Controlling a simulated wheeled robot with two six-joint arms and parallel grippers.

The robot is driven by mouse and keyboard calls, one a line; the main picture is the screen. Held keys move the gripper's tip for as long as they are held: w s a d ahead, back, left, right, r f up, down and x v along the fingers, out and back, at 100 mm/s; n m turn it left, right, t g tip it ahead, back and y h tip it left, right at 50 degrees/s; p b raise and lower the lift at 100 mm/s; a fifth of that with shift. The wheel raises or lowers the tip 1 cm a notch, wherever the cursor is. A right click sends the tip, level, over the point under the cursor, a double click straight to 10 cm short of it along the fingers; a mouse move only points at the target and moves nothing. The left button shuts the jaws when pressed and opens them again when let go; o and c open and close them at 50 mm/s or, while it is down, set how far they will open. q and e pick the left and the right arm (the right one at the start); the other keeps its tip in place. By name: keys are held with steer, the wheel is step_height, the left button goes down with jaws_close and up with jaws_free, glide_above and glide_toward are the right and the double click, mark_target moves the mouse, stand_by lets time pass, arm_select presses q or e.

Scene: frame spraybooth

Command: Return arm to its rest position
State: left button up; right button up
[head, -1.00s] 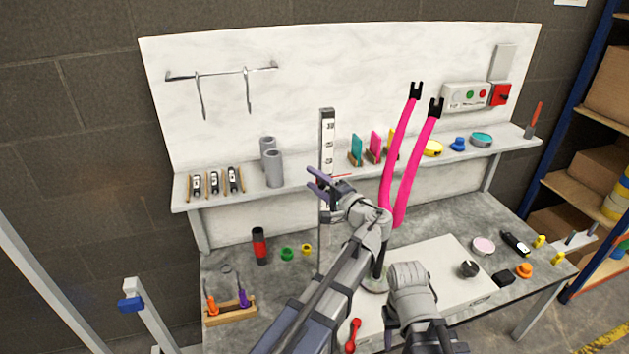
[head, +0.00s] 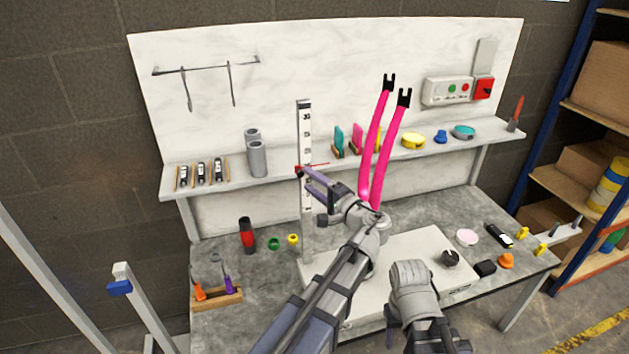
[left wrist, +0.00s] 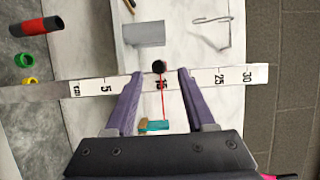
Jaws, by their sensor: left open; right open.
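My left gripper (head: 320,186) is open beside the upright measuring scale (head: 304,130), near its red pointer (head: 318,165). In the left wrist view the open fingers (left wrist: 160,98) point toward the scale (left wrist: 100,87), with its black knob (left wrist: 159,66) and red pointer (left wrist: 162,98) showing between them. Nothing is held. My right gripper (head: 428,343) is open and low at the bottom edge of the head view, partly cut off.
A shelf (head: 300,172) behind carries grey cylinders (head: 257,158), cards and tape rolls. The bench (head: 215,285) holds a red-black bottle (head: 247,236), a wooden tool holder (head: 218,299) and small caps. A white board (head: 425,250) lies under my arms. Shelving (head: 570,150) stands at right.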

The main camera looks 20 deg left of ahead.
arm_select(q)
steer(key=shift+a+f, duration=0.1)
steer(key=shift+a, duration=0.1)
steer(key=shift+d, duration=0.1)
steer(key=s+d+f+n+g+h+p, duration=0.1)
steer(key=s+d+f+g+h+p, duration=0.1)
steer(key=s+d+f+g+h, duration=0.4)
steer(key=s+d+f+n+g+h+p, duration=0.2)
steer(key=s+d+f+h+p, duration=0.15)
steer(key=s+f, duration=0.6)
steer(key=s+d+g+h, duration=0.2)
steer(key=s+d+h, duration=0.2)
steer(key=s+d, duration=0.3)
steer(key=shift+s+f, duration=0.25)
steer(key=shift+s, duration=0.3)
steer(key=shift+d, duration=0.2)
